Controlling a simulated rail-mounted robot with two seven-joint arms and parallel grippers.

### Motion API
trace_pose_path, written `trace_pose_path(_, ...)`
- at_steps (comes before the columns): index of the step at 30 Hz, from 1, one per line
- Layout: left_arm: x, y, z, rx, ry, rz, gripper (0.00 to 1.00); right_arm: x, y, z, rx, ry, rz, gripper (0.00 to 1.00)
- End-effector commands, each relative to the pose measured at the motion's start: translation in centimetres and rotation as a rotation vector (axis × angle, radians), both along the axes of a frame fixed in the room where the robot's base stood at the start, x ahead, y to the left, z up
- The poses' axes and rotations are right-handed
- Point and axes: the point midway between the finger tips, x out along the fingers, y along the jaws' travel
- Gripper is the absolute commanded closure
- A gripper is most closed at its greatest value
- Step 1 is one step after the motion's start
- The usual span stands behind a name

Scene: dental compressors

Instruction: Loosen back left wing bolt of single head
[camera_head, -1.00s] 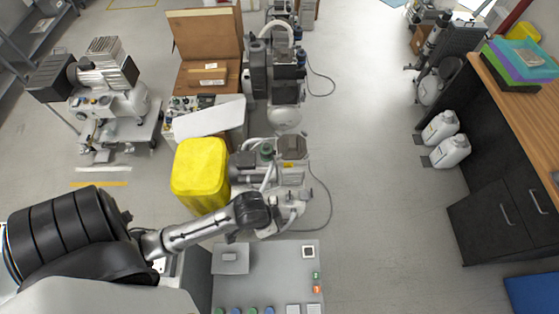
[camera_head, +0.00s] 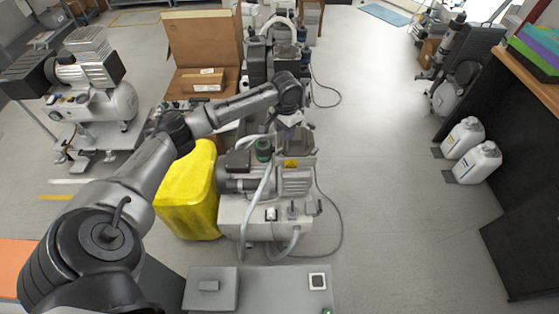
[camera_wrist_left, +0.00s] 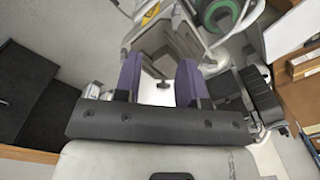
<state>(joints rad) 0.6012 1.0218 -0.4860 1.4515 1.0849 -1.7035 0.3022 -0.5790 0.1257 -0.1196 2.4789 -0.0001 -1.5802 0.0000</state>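A compressor (camera_head: 265,215) with a grey ribbed motor, hoses and a green-topped part (camera_head: 263,149) stands in the middle of the head view. I take it for the single-head one. My left gripper (camera_head: 293,121) is over its dark head block (camera_head: 298,140) at the far right side, pointing down. In the left wrist view the two purple fingers (camera_wrist_left: 160,80) are apart, with a gap between them. A pale metal part of the compressor (camera_wrist_left: 165,55) shows beyond the gap; I see no contact. I cannot make out the back left wing bolt. My right gripper is not in view.
A yellow container (camera_head: 188,195) stands left of the compressor. An open cardboard box (camera_head: 203,45) and another compressor (camera_head: 270,60) are behind it. A further compressor (camera_head: 95,95) is at left. White jugs (camera_head: 470,150) stand by the bench at right. The floor between is clear.

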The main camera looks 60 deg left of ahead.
Motion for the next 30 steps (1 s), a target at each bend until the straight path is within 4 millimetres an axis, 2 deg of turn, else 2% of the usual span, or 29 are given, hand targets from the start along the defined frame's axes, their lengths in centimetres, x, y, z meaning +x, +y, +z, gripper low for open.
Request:
trace_pose_path(1, 0.1, 1.1, -0.4, -0.002, -0.005, 0.028, 0.63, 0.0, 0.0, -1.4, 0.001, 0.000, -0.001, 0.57)
trace_pose_path(7, 0.2, 3.1, 0.2, -0.017, -0.011, 0.086, 0.63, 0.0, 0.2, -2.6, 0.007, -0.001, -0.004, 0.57)
trace_pose_path(11, 0.1, 3.3, -0.9, -0.020, -0.009, 0.094, 0.63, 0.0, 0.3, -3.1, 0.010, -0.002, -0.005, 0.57)
trace_pose_path(24, 0.1, 3.3, -8.9, -0.019, -0.009, 0.093, 0.63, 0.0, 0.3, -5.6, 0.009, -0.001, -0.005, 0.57)
trace_pose_path(30, 0.1, 3.3, -11.4, -0.019, -0.010, 0.093, 0.63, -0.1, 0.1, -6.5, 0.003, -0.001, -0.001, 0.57)
